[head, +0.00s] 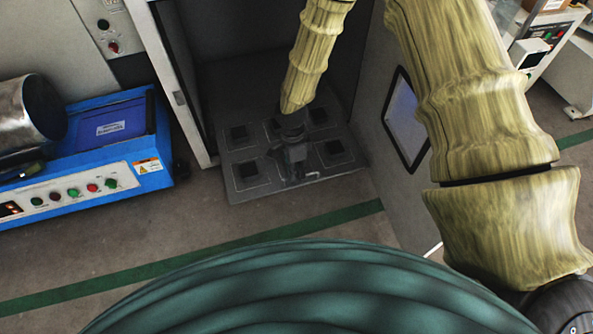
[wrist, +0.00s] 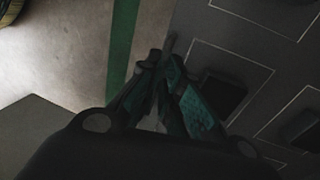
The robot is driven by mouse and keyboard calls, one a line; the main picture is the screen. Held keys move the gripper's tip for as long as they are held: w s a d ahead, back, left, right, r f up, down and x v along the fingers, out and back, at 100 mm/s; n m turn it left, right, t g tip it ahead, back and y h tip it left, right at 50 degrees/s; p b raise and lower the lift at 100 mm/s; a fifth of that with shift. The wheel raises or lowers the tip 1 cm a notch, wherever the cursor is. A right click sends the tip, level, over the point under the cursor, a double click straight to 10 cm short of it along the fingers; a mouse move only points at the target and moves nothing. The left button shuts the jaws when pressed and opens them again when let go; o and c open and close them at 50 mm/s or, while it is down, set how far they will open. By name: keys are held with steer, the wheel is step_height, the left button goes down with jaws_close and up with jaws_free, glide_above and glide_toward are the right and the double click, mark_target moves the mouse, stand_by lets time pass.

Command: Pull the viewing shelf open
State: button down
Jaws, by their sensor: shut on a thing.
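The viewing shelf (head: 243,190) is a dark grey plate with outlined squares and black pads, in the lower part of an open cabinet. Its front edge extends a little past the cabinet's left post. It also fills the right side of the wrist view (wrist: 225,48). My gripper (head: 294,178) reaches down over the shelf's front edge, near the middle. In the wrist view my gripper (wrist: 158,62) has its fingers close together on a thin handle (wrist: 168,44) at the shelf's edge. The fingers hide most of the grip.
The cabinet's open door (head: 376,180), with a window, stands on the right beside my sleeved arm. A blue machine (head: 105,160) with buttons and a metal cylinder (head: 30,112) is at left. The floor (head: 190,220) before the shelf is clear, crossed by a green stripe.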

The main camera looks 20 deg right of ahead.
steer(key=shift+s+p, duration=1.35)
steer(key=shift+s, duration=0.65)
steer(key=c, duration=1.6)
jaws_free()
step_height(320, 180, up, 12)
steer(key=w, duration=0.2)
steer(key=shift+w+f, duration=0.15)
steer(key=shift+w, duration=0.05)
